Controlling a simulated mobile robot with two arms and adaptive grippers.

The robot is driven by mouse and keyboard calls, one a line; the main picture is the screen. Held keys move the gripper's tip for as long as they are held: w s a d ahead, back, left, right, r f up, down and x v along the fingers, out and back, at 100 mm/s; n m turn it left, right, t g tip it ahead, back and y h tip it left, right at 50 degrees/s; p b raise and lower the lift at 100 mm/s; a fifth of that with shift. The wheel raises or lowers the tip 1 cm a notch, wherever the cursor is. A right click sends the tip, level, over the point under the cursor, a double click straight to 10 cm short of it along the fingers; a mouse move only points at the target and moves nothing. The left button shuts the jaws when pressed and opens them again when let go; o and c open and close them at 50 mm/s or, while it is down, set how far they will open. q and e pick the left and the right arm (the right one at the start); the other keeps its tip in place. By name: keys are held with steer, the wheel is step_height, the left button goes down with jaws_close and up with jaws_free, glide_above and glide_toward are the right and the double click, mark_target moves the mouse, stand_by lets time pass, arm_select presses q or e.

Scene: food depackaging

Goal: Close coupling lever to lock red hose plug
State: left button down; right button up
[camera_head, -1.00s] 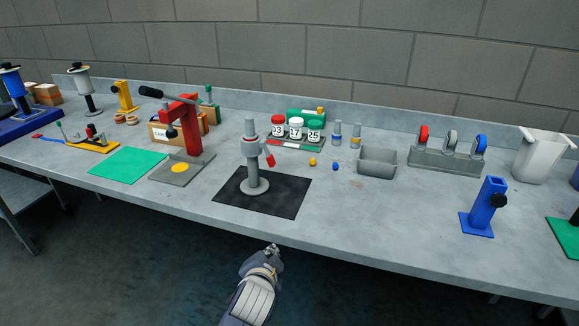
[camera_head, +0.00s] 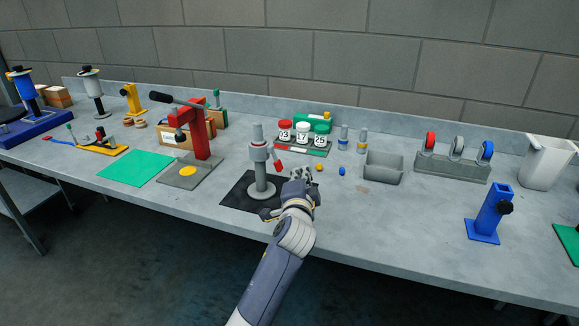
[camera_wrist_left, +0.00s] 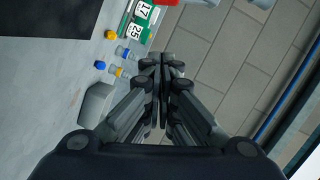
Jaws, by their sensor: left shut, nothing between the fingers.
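The grey coupling post (camera_head: 258,153) stands upright on a round foot on a black mat (camera_head: 240,193) in the head view. A short red lever (camera_head: 278,163) sticks out from its right side and hangs tilted downward. I cannot make out a separate red hose plug. My left gripper (camera_head: 299,177) is just right of the post and lever, in front of them, with a small visible gap to the lever. In the left wrist view its fingers (camera_wrist_left: 160,88) are together and empty. A red part is cut off at that view's top edge; I cannot tell what it is.
A red press (camera_head: 200,135) stands left of the post. A blue stand (camera_head: 490,215) is farther right. The front right tabletop is mostly clear.

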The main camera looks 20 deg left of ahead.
mark_target(276, 159)
arm_select(q)
steer(key=w+a+f+p, duration=0.2)
steer(key=w+a, duration=0.2)
steer(key=a, duration=0.1)
steer(key=shift+w, duration=0.4)
steer(key=shift+d, duration=0.15)
